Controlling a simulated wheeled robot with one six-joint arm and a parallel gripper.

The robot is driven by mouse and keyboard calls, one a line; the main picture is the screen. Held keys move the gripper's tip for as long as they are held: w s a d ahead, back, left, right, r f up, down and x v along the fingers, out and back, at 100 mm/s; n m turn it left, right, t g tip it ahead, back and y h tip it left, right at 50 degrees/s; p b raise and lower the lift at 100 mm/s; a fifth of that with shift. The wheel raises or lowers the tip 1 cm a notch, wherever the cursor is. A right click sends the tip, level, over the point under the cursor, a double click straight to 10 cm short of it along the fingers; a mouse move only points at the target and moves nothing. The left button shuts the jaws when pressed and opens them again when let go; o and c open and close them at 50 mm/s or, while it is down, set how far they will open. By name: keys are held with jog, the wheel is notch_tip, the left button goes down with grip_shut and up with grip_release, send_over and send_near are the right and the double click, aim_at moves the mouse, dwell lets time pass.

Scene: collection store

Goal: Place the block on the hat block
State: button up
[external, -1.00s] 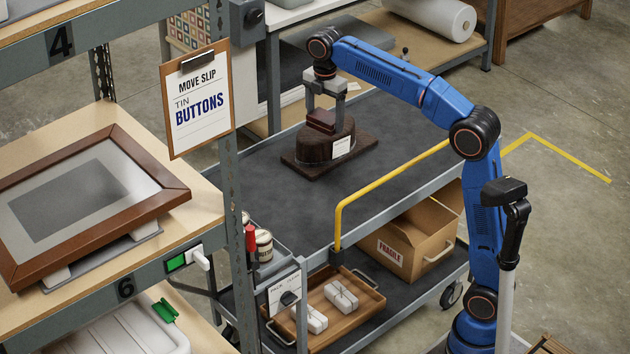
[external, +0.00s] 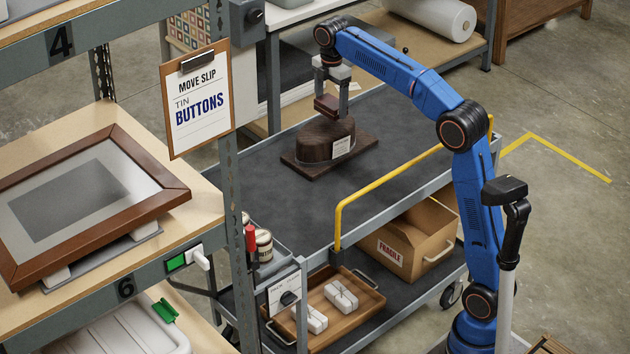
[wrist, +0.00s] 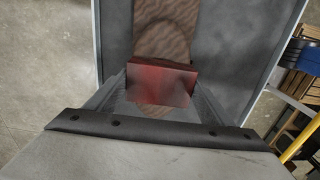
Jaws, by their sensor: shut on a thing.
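The block (external: 326,104) is a small dark red-brown piece held between the fingers of my gripper (external: 329,99). In the wrist view, the block (wrist: 161,82) shows a red face between the jaws. The hat block (external: 322,137) is a dark brown wooden round form on a flat base, with a white tag (external: 342,147) on its side. It stands on the cart's grey top. The held block is above the hat block's top and appears apart from it. In the wrist view, wood (wrist: 165,35) shows behind the block, partly hidden by it.
The cart top (external: 260,200) is clear around the hat block. A yellow rail (external: 385,178) runs along the cart's near side. A shelf unit with a framed picture (external: 90,200) and a hanging move slip (external: 197,100) stands at left. A cardboard box (external: 405,240) sits on the lower deck.

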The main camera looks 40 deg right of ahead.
aim_at(332, 102)
jog(key=shift+f, duration=1.95)
jog(key=shift+f, duration=0.15)
jog(key=o, duration=1.1)
notch_tip(332, 102, up, 12)
jog(key=shift+f, duration=0.15)
jog(key=shift+r, duration=0.3)
